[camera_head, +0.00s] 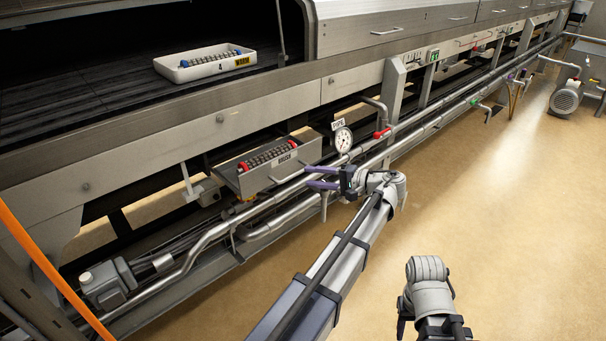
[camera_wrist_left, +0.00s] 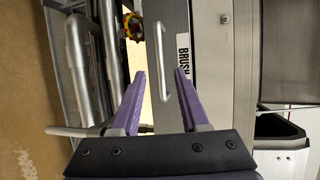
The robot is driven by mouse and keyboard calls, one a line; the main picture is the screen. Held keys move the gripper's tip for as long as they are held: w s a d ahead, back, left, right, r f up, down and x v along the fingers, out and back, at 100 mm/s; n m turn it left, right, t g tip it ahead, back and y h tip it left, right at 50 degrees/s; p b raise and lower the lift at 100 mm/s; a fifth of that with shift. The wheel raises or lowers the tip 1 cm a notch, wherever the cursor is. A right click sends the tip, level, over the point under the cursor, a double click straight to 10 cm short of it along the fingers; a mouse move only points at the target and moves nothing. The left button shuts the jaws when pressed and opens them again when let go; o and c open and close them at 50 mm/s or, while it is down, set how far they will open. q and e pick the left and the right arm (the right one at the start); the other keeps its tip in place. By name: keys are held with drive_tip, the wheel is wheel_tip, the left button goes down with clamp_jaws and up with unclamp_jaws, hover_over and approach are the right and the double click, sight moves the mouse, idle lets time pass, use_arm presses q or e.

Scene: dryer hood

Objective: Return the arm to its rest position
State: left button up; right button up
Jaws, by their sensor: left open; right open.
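My left arm (camera_head: 335,265) reaches out from the bottom middle toward the machine's side. Its gripper (camera_head: 309,177) is open and empty, its purple fingers pointing left at a grey drawer labelled BRUSH (camera_head: 258,183). In the left wrist view, the gripper (camera_wrist_left: 160,74) has the drawer's bar handle (camera_wrist_left: 162,60) ahead, between its fingertips in the picture. I cannot tell how far apart handle and fingers are. The drawer holds a roller brush with red ends (camera_head: 268,157). My right arm (camera_head: 425,285) is folded at the lower right, and its fingers are not visible.
Long pipes (camera_head: 215,230) and a round gauge (camera_head: 343,139) run close beside my left gripper. A white tray marked WARM (camera_head: 205,71) lies on the dark conveyor (camera_head: 100,90). A motor (camera_head: 566,98) stands far right. The tan floor (camera_head: 480,170) is open to the right.

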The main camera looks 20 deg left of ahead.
use_arm(q)
drive_tip(key=shift+d+r, duration=0.1)
drive_tip(key=shift+d, duration=0.5)
drive_tip(key=s+d+f+m+h, duration=0.2)
drive_tip(key=s+d+f+h, duration=0.6)
drive_tip(key=s+d, duration=0.4)
drive_tip(key=s+d+f+m+h, duration=0.1)
drive_tip(key=s+d+f+h, duration=0.6)
drive_tip(key=s+d+f, duration=0.45)
wheel_tip(320, 180, up, 33)
drive_tip(key=a+p, duration=0.1)
drive_tip(key=p, duration=3)
drive_tip(key=shift+s+a+f, duration=0.15)
drive_tip(key=shift+s+a, duration=0.15)
drive_tip(key=shift+a, duration=0.05)
